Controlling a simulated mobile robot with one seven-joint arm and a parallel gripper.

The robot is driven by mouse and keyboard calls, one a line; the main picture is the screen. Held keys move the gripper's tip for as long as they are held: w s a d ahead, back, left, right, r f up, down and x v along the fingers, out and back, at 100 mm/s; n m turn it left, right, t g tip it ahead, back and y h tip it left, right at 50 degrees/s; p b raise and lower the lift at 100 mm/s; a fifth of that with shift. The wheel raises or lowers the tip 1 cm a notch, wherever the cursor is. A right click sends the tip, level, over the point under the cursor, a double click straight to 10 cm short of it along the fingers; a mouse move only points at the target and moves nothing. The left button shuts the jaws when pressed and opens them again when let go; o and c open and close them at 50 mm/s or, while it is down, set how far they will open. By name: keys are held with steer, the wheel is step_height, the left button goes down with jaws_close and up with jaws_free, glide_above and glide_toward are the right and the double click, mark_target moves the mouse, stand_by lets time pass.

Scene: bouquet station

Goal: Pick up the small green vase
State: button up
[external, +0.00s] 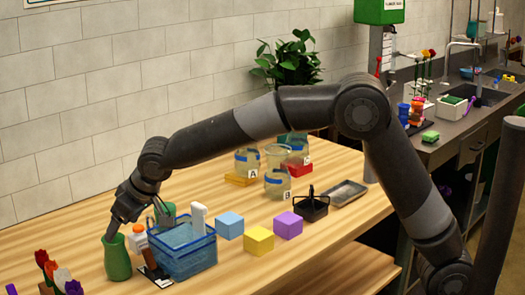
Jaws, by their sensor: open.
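A green vase (117,260) stands upright on the wooden table at the lower left. A second green vessel (168,209) stands farther back, partly hidden by my gripper and the blue basket. I cannot tell for sure which of the two is the small vase. My gripper (138,220) is open and points down at the left end of the table. One dark finger reaches the mouth of the front vase in the picture. The other finger is near the rear green vessel. I cannot tell whether either finger touches anything.
A blue basket (183,262) with bottles stands right of the front vase. Blue (229,225), yellow (258,240) and purple (288,224) blocks sit to its right. Glass jars (277,184) and a black caddy (313,208) are farther back. Flowers (58,275) stand at the lower left.

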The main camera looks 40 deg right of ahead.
mark_target(111, 247)
steer(key=x, duration=0.9)
steer(key=shift+w+f, duration=0.2)
steer(key=shift+f, duration=0.1)
steer(key=shift+a+r, duration=0.1)
jaws_close()
stand_by(0.5)
